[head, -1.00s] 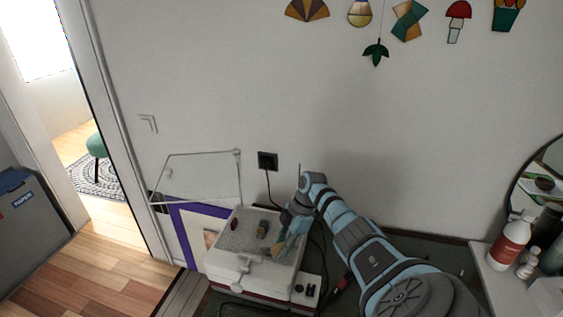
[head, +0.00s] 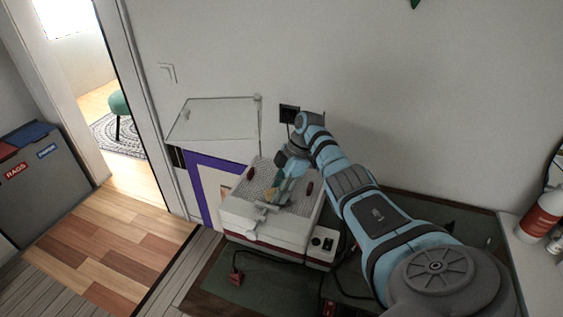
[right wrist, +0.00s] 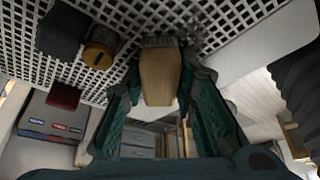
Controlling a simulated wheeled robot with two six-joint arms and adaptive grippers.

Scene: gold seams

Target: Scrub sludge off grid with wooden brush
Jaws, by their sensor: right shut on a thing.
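The white grid (head: 268,178) forms the top of a white boxy machine (head: 262,222) and fills the upper part of the right wrist view (right wrist: 240,15). My right gripper (head: 285,190) is over the middle of the grid. In the right wrist view, its green fingers (right wrist: 166,85) are shut on the wooden brush (right wrist: 160,75). The brush's dark bristles are up against the grid; exact contact is hard to tell. A dark smear of sludge (right wrist: 208,36) covers holes right beside the bristles. My left gripper is out of view.
Small red pieces sit at the grid's left (head: 251,174) and right (head: 310,188). A dark block (right wrist: 62,30) and a yellowish round piece (right wrist: 101,46) are close beside the brush. A clear raised panel (head: 215,120) stands behind the machine. Cables lie at its front and right.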

